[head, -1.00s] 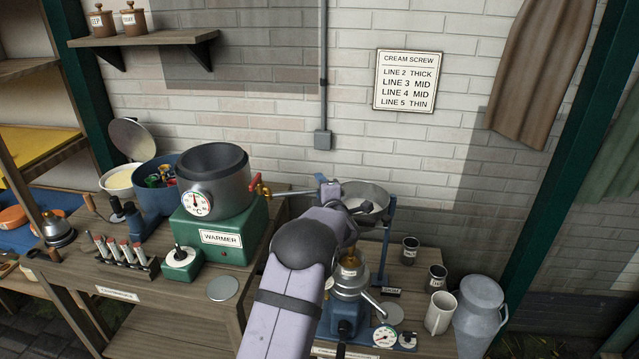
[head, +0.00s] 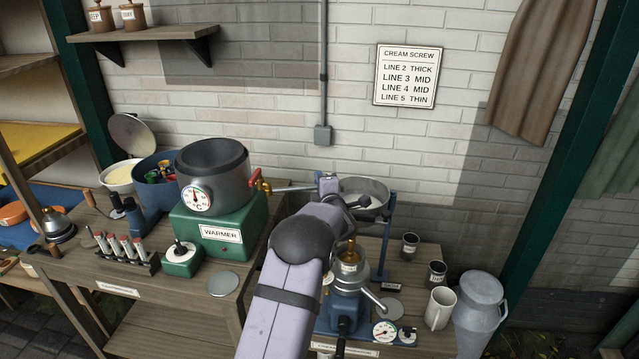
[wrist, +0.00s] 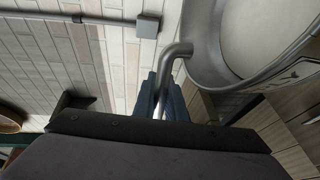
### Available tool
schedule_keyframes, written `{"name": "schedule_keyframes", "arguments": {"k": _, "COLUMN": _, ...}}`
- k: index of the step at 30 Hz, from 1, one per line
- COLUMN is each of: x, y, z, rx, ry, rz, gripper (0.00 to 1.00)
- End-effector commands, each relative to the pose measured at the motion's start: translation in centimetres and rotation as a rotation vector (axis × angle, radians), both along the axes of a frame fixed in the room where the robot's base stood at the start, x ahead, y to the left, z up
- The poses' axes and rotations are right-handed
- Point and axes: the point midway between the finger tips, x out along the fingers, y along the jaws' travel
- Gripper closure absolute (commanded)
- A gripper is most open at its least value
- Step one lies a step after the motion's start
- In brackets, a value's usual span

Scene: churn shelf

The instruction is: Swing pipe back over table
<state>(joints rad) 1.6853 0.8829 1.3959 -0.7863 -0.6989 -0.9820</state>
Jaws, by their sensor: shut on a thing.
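A thin grey metal pipe (head: 292,188) runs right from the brass tap (head: 260,184) of the warmer (head: 215,225). In the wrist view the pipe (wrist: 176,55) bends down at its outer end, beside the near rim of the grey bowl. My gripper (head: 326,183) is at the pipe's outer part in the head view, with its fingers mostly hidden by my arm. In the wrist view my gripper's blue fingers (wrist: 163,100) are closed around the pipe. The round grey bowl (head: 366,190) stands on a blue stand just right of my gripper.
A blue separator machine (head: 350,285) with gauges stands below the bowl. Dark cups (head: 410,246), a white mug (head: 438,308) and a metal churn (head: 480,310) are at right. A grey pot (head: 212,165) sits on the warmer. The brick wall is close behind.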

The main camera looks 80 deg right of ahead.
Motion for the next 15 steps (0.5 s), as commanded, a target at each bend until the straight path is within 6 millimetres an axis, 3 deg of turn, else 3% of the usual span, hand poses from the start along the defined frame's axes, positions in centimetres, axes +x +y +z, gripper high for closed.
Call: {"name": "schedule_keyframes", "arguments": {"k": 15, "x": -1.3, "y": 1.9, "z": 0.0, "rx": -0.016, "ry": 0.002, "rz": -0.163, "gripper": 1.0}}
